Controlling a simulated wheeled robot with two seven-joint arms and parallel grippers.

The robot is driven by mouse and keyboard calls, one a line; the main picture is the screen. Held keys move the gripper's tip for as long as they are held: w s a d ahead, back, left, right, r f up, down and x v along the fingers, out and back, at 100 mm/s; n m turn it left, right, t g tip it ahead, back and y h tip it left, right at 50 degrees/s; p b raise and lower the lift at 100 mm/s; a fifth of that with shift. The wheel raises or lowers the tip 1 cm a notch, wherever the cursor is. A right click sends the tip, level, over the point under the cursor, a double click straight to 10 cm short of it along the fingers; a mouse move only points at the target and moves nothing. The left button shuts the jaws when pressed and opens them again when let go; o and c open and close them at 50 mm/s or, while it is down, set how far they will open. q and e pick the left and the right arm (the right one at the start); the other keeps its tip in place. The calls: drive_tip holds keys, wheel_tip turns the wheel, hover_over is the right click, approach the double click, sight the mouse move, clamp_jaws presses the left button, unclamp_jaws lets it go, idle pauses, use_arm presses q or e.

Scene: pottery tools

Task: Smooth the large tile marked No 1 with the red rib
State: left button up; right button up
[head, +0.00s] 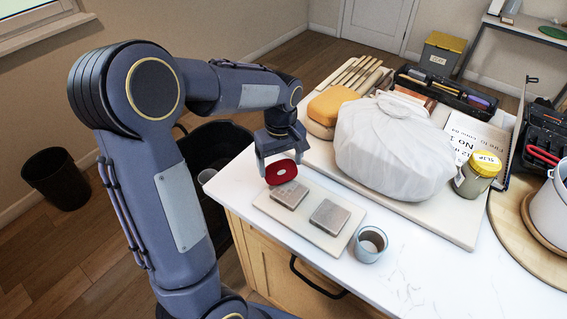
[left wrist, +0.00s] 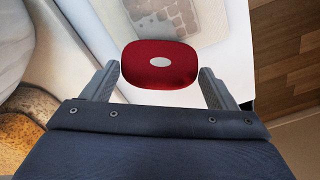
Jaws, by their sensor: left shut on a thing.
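My left gripper (head: 281,166) is shut on the red rib (head: 284,174), a rounded red piece with a pale hole. In the left wrist view the rib (left wrist: 160,78) sits between the two fingertips (left wrist: 160,70). Two grey-brown tiles lie on a pale board (head: 306,225): a left tile (head: 290,195) and a right tile (head: 329,217). I cannot read a number on either. The rib is above the board's back left edge, beside the left tile; contact is not clear. A tile (left wrist: 165,14) shows past the rib in the left wrist view. My right gripper is out of view.
A cup (head: 370,244) stands right of the tile board. Behind are a large white-wrapped bundle (head: 390,145), a yellow sponge (head: 330,104), a yellow-lidded slip jar (head: 477,175) and a card (head: 478,135) showing "No 1". The front right counter (head: 440,270) is clear.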

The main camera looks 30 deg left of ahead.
use_arm(q)
drive_tip(key=shift+w+a, duration=0.15)
drive_tip(key=shift+a, duration=0.1)
drive_tip(key=shift+r, duration=0.15)
drive_tip(key=shift+r+p, duration=1)
wheel_tip(320, 180, up, 5)
drive_tip(key=p, duration=0.4)
drive_tip(key=shift+d+r, duration=0.1)
